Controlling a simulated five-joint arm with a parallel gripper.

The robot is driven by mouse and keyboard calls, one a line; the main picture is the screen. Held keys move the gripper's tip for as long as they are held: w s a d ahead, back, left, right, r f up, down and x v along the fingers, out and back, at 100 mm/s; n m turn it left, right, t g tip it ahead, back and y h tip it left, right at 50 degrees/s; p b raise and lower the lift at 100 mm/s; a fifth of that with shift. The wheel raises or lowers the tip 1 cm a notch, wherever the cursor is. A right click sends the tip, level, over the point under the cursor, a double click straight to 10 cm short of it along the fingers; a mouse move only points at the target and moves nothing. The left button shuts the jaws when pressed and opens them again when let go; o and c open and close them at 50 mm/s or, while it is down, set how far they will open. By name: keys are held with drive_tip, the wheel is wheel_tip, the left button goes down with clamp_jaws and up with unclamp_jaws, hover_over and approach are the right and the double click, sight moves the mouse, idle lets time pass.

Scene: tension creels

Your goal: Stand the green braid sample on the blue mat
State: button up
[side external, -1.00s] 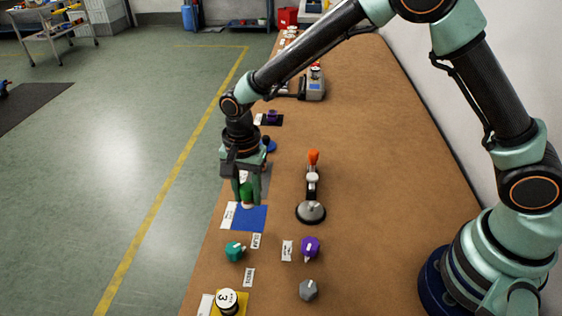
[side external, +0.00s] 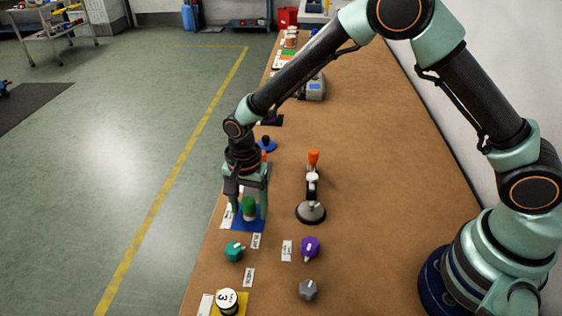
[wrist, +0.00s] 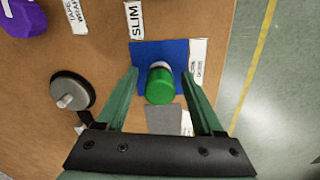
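The green braid sample (side external: 249,207), a green cylinder with a pale end, stands upright, as far as I can tell, on the blue mat (side external: 247,226). In the wrist view the sample (wrist: 160,87) is over the near part of the blue mat (wrist: 145,52). My gripper (side external: 248,214) is open, with one finger on each side of the sample. In the wrist view gaps show between the fingers (wrist: 160,74) and the sample. The sample's foot is partly hidden.
A grey patch (wrist: 162,118) lies beside the blue mat. A toggle clamp with an orange handle (side external: 313,158) stands to the right. Teal (side external: 235,251), purple (side external: 310,247) and grey (side external: 308,290) knobs and a numbered spool (side external: 228,301) are nearer the camera. The table's right side is clear.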

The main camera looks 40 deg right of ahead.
drive_tip(key=s+d+r+n+t, duration=0.1)
drive_tip(key=d+r, duration=0.2)
drive_tip(key=r, duration=0.6)
drive_tip(key=d+r+n, duration=0.1)
drive_tip(key=d+r, duration=0.1)
drive_tip(key=r, duration=0.7)
drive_tip(key=s+d+r+n+t, duration=0.4)
drive_tip(key=s+d+r+n, duration=0.2)
drive_tip(key=s+d, duration=0.6)
drive_tip(key=d+n, duration=0.2)
drive_tip(key=shift+d+r+n+t, duration=0.15)
drive_tip(key=shift+d+n+t, duration=0.15)
drive_tip(key=shift+n, duration=0.1)
